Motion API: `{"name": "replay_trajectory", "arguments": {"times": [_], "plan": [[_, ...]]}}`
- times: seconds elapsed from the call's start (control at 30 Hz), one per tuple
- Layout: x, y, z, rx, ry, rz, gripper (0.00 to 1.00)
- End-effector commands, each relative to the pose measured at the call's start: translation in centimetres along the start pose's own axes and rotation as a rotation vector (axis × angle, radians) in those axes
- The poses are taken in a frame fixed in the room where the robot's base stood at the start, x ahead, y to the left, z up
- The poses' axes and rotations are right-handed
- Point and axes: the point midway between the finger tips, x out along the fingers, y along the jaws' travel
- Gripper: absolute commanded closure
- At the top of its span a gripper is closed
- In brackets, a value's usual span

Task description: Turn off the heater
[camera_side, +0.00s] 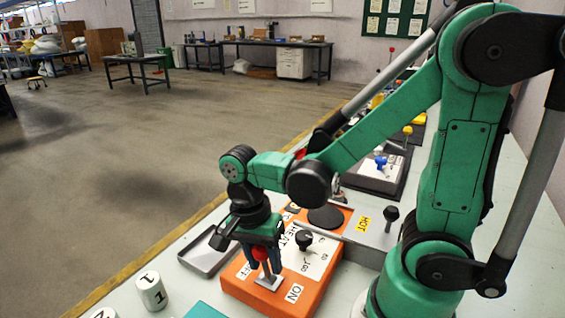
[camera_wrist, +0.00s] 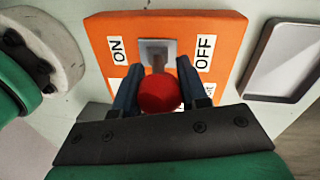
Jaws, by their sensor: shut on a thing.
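The heater (camera_side: 325,253) is an orange box on the table, with white labels and a black knob (camera_side: 304,239) on top. Its switch is a lever with a red ball knob (camera_side: 261,254) on a grey metal base (camera_side: 270,282). An ON label (camera_side: 294,293) and an OFF label (camera_wrist: 205,53) lie on opposite sides of the lever base. My gripper (camera_side: 263,263) points down and is shut on the red knob, one finger on each side, as the wrist view also shows (camera_wrist: 160,92). The stem stands near upright between the labels; its exact tilt is hard to tell.
A grey tray (camera_wrist: 285,62) lies beside the heater on the OFF side. White cylinders marked 1 (camera_side: 151,291) stand at the front left. A grey HOT unit (camera_side: 372,238) with a black knob adjoins the heater. A teal item (camera_side: 205,311) sits at the front edge.

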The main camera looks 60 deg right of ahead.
Motion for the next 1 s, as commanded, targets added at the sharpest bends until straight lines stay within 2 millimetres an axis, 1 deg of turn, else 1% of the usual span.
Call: {"name": "replay_trajectory", "arguments": {"times": [0.17,0.4,0.5,0.87,0.9,0.97,1.0], "plan": [[0.0,-0.3,0.0,-0.001,-0.007,0.046,1.00],[0.1,-1.0,-0.1,-0.006,-0.029,0.195,1.00],[0.2,-1.1,-0.1,-0.008,-0.035,0.232,1.00],[0.2,-1.1,-0.1,-0.008,-0.038,0.245,1.00],[0.2,-1.1,-0.1,-0.008,-0.038,0.245,0.51],[0.2,-1.1,-0.1,-0.008,-0.038,0.245,0.34],[0.2,-1.1,-0.1,-0.008,-0.038,0.245,0.30]]}}
